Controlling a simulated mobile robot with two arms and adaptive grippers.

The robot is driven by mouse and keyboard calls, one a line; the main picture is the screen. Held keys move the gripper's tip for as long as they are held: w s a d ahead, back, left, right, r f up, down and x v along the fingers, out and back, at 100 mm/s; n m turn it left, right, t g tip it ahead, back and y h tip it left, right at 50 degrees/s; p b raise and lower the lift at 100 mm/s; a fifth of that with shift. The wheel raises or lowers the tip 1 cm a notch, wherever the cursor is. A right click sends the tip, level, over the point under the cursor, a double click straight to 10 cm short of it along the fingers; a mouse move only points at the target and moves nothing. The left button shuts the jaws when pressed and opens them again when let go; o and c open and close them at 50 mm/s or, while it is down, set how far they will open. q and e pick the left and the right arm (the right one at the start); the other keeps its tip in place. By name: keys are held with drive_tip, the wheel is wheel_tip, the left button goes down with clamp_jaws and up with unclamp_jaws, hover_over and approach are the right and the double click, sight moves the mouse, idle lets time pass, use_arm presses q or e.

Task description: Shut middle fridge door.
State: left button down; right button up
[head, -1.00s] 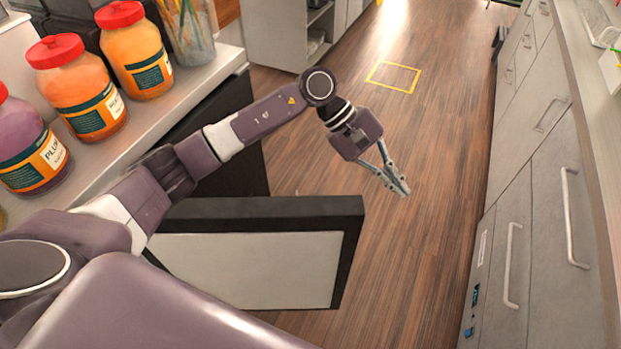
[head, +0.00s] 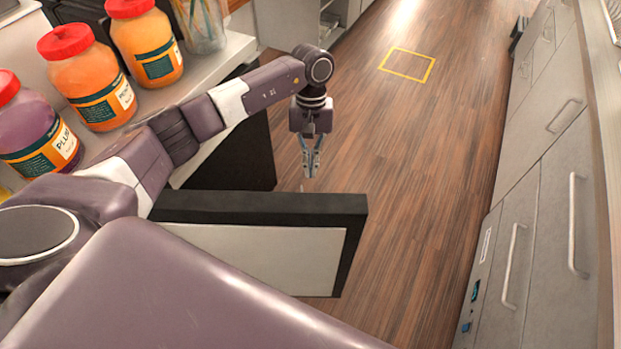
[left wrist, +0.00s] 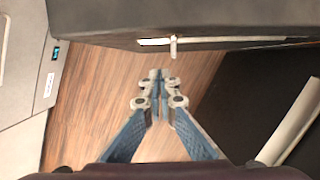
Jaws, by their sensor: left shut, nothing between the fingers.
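The open fridge door (head: 262,208) stands out from under the counter, with a dark frame and a pale inner panel. In the left wrist view its dark edge (left wrist: 215,32) runs across the top, with a small pale handle-like piece (left wrist: 173,47) below it. My left gripper (head: 310,175) is shut and empty, pointing down just beyond the door's far side near its free end. I see no clear contact. Its closed fingertips also show in the left wrist view (left wrist: 157,75). My right gripper is not in view.
A dark upright panel (head: 242,150) stands behind my left arm under the counter. Jars (head: 83,78) and a cup of straws (head: 200,25) stand on the counter (head: 225,65). Grey cabinets (head: 560,230) line the right. The wood floor (head: 420,180) between is clear.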

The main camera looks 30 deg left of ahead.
use_arm(q)
drive_tip(key=s+p, duration=0.1)
drive_tip(key=s+d+f+p, duration=0.1)
drive_tip(key=s+d+p, duration=0.1)
drive_tip(key=s, duration=0.1)
drive_tip(key=shift+f, duration=0.3)
drive_tip(key=shift+s, duration=0.1)
